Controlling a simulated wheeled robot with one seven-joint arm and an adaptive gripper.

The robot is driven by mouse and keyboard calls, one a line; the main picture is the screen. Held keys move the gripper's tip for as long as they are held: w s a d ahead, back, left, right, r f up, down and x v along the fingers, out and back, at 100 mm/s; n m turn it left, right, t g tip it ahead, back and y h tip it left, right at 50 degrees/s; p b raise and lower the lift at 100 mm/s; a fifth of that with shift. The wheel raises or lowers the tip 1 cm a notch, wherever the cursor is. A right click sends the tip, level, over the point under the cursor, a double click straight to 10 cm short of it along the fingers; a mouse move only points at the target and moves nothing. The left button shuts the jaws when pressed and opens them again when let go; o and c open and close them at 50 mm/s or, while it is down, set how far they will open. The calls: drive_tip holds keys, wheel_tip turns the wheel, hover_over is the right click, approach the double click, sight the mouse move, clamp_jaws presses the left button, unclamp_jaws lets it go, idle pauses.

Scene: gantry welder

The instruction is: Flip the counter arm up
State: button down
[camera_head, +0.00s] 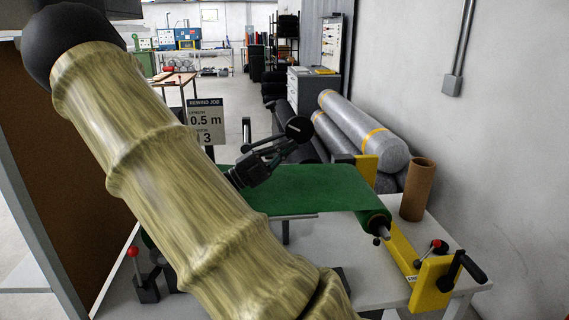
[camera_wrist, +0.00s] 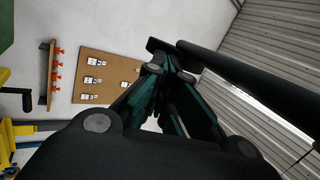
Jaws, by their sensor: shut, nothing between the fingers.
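A black round disc (camera_head: 299,128), apparently the wheel end of the counter arm, shows just beyond my fingertips in the head view. My gripper (camera_head: 282,146) is shut and empty above the green sheet (camera_head: 320,188). In the wrist view, a thick dark bar (camera_wrist: 250,78), which looks like part of the counter arm, runs past the tips of my gripper (camera_wrist: 168,58) toward the right edge. The fingers are close to it; I cannot tell whether they touch. The arm's pivot is hidden, and its angle is unclear.
The green sheet runs to a roll (camera_head: 374,222) on a yellow stand (camera_head: 430,285) with a black crank (camera_head: 470,268). A cardboard tube (camera_head: 418,190) stands on the white table (camera_head: 460,225). A sign (camera_head: 205,120) stands behind my arm. Large wrapped rolls (camera_head: 365,135) lie by the wall.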

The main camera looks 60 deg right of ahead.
drive_tip(key=shift+r+b, duration=0.4)
drive_tip(key=shift+r, duration=0.1)
drive_tip(key=shift+w+r, duration=0.1)
drive_tip(key=shift+a, duration=0.1)
drive_tip(key=shift+w+a+f, duration=0.2)
drive_tip(key=shift+w, duration=0.05)
drive_tip(key=w+a, duration=0.8)
drive_tip(key=shift+w+a, duration=0.3)
drive_tip(key=shift+a, duration=0.1)
drive_tip(key=shift+f, duration=0.1)
drive_tip(key=shift+w+a, duration=0.1)
idle(0.3)
